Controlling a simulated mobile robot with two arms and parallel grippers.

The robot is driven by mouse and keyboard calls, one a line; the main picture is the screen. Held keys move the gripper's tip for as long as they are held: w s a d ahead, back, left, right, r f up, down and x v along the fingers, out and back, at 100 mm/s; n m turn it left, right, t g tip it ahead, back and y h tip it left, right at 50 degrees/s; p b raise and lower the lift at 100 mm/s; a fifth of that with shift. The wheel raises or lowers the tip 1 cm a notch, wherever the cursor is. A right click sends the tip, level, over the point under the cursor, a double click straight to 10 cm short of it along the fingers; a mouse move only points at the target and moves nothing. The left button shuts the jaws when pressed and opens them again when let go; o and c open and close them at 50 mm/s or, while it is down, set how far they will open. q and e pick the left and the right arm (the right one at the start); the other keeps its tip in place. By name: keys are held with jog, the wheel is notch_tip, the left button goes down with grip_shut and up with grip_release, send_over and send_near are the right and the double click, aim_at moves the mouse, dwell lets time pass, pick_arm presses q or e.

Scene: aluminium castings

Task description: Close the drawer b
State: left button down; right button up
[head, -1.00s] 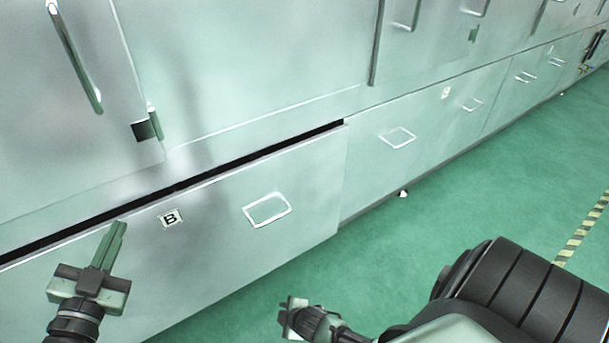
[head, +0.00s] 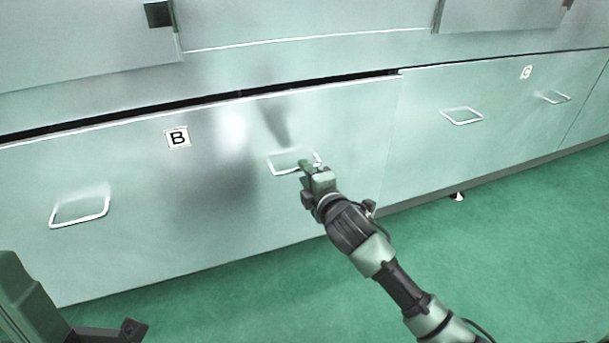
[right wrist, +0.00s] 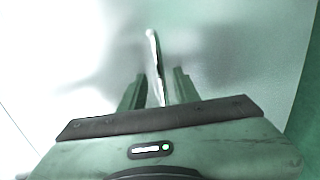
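Drawer B (head: 200,200) is a wide pale grey-green front with a "B" label (head: 178,138). A dark gap along its top edge shows it stands slightly open. It has a left handle (head: 80,210) and a right handle (head: 283,172), both light metal loops. My right gripper (head: 309,166) is at the right handle's right end. In the right wrist view, its two fingers (right wrist: 158,88) are apart, with the handle bar (right wrist: 153,55) showing between them; contact is unclear. My left gripper (head: 60,315) is partly in view at the bottom left, its fingertips not clearly shown.
The neighbouring drawer (head: 500,120) on the right has two handles and its own label (head: 526,72); its front looks set back from drawer B. Cabinet panels (head: 310,25) rise above. The green floor (head: 520,250) in front is clear.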

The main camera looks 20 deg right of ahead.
jog(key=shift+b+x, duration=0.65)
jog(key=shift+x, duration=1.3)
grip_shut()
jog(key=shift+f, duration=0.1)
